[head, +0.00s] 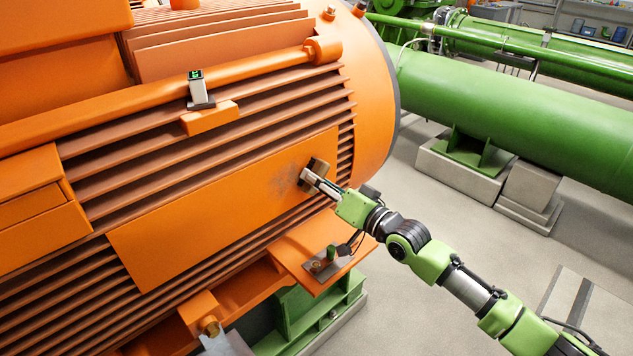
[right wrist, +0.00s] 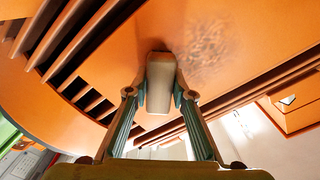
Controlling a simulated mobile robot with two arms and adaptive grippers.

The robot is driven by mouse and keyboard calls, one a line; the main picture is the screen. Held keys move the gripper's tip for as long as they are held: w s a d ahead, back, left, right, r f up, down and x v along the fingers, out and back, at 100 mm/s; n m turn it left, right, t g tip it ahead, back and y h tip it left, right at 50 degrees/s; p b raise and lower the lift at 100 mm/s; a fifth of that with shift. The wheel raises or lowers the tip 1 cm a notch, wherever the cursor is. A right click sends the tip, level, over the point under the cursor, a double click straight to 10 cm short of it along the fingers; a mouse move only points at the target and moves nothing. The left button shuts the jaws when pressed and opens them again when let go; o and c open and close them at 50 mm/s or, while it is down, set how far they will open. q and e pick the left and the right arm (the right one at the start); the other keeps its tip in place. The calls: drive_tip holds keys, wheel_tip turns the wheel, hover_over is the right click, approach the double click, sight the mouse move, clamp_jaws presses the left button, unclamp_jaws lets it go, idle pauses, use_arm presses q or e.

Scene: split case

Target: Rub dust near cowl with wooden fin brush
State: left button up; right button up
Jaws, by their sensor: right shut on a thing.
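My right gripper (head: 312,177) is shut on the wooden fin brush (head: 318,166) and is at the flat orange panel (head: 190,235) on the finned motor. In the right wrist view, the brush's pale handle (right wrist: 160,82) is between the two fingers, and its far end is at the panel; firm contact is hard to tell. A greyish dust patch (right wrist: 205,48) lies just right of the brush there. In the head view the dust (head: 286,180) shows left of the brush, near the cowl (head: 378,95), the rounded orange end. My left gripper is not in view.
A small device with a green display (head: 197,90) stands on an orange ledge above the panel. A grey plate with a green part (head: 330,255) lies on the motor's foot below my right wrist. Green pipework (head: 520,115) is at right; grey floor is between.

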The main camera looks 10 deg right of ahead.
sight(293, 181)
drive_tip(key=shift+s+a+r+p, duration=0.25)
drive_tip(key=shift+s+a+p, duration=0.5)
drive_tip(key=shift+p, duration=0.45)
drive_tip(key=shift+s+a+p, duration=0.3)
drive_tip(key=shift+a+p, duration=0.3)
drive_tip(key=shift+a, duration=0.05)
drive_tip(key=shift+s+a+f, duration=0.2)
drive_tip(key=shift+a+f, duration=0.05)
drive_tip(key=shift+a, duration=0.05)
